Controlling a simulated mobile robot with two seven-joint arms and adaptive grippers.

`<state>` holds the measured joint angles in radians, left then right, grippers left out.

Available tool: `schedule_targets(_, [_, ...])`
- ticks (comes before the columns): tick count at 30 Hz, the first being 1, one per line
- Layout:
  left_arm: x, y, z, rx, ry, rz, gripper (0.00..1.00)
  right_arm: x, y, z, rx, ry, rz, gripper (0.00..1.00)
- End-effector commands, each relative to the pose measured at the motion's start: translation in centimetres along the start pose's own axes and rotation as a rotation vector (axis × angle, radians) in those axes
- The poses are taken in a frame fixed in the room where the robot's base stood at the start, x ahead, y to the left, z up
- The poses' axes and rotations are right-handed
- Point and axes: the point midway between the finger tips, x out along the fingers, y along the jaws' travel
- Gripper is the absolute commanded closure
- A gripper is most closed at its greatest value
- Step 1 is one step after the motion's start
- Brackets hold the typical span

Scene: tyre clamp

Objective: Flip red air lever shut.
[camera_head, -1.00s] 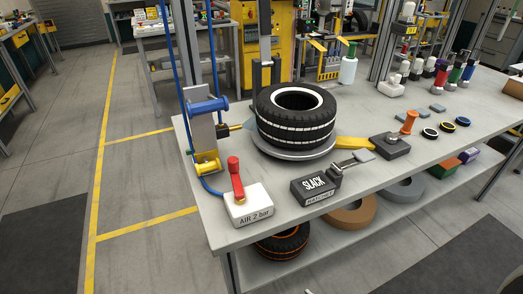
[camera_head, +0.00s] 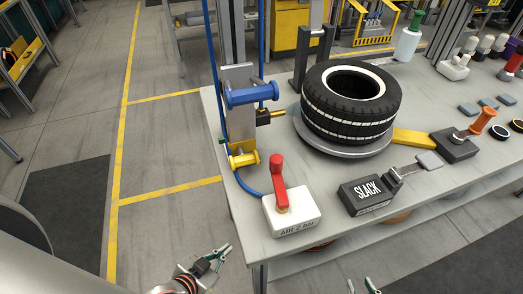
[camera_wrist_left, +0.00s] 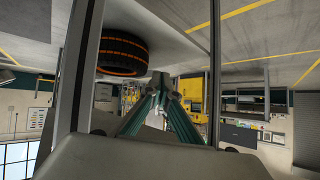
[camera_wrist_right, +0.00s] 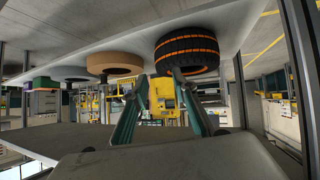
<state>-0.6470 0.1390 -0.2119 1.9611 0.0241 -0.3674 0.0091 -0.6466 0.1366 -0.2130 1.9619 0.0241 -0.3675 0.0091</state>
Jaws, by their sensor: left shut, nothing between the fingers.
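The red air lever (camera_head: 278,180) stands upright on a white box (camera_head: 291,213) labelled "AIR 2 bar" at the bench's front left corner. My left gripper (camera_head: 226,249) is shut and empty, off the bench edge, to the left of and nearer than the white box; its fingertips (camera_wrist_left: 168,82) meet in the left wrist view. My right gripper (camera_head: 361,285) is at the bottom edge of the head view, in front of the bench. Its fingers (camera_wrist_right: 160,82) are spread apart with nothing between them in the right wrist view. Neither gripper touches the lever.
A black SLACK box (camera_head: 366,196) stands right of the air box. A tyre (camera_head: 350,112) sits on a round plate behind them. A post with blue (camera_head: 252,95) and yellow (camera_head: 245,160) rollers rises at the bench's left edge. A lower shelf (camera_head: 420,195) runs under the bench.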

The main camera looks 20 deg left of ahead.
Motion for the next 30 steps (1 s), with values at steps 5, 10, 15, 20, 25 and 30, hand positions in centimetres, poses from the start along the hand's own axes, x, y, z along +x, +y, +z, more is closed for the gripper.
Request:
schedule_targets(5, [-0.1, 0.1, 0.2, -0.001, -0.004, 0.002, 1.0, 0.0, 0.1, 0.1, -0.002, -0.001, 0.0, 0.72])
schedule_targets(10, [0.1, -0.7, -0.3, 0.034, 0.007, -0.011, 1.0, 0.1, 0.0, 0.5, -0.004, -0.005, -0.001, 0.65])
schedule_targets(15, [1.2, -6.7, -4.7, 0.292, 0.095, -0.123, 1.0, 0.7, -0.2, 2.3, -0.011, -0.02, -0.001, 0.65])
schedule_targets(20, [0.5, -14.9, -14.9, 0.762, 0.313, -0.348, 1.0, 1.4, 0.1, 3.5, -0.028, -0.03, 0.007, 0.65])
schedule_targets(25, [-3.0, -17.9, -25.0, 1.211, 0.574, -0.563, 1.0, 1.9, 0.9, 3.0, -0.042, -0.012, 0.022, 0.65])
schedule_targets(30, [-7.1, -17.4, -31.7, 1.635, 0.803, -0.76, 1.0, 2.5, 1.2, 3.0, -0.05, -0.006, 0.027, 0.65])
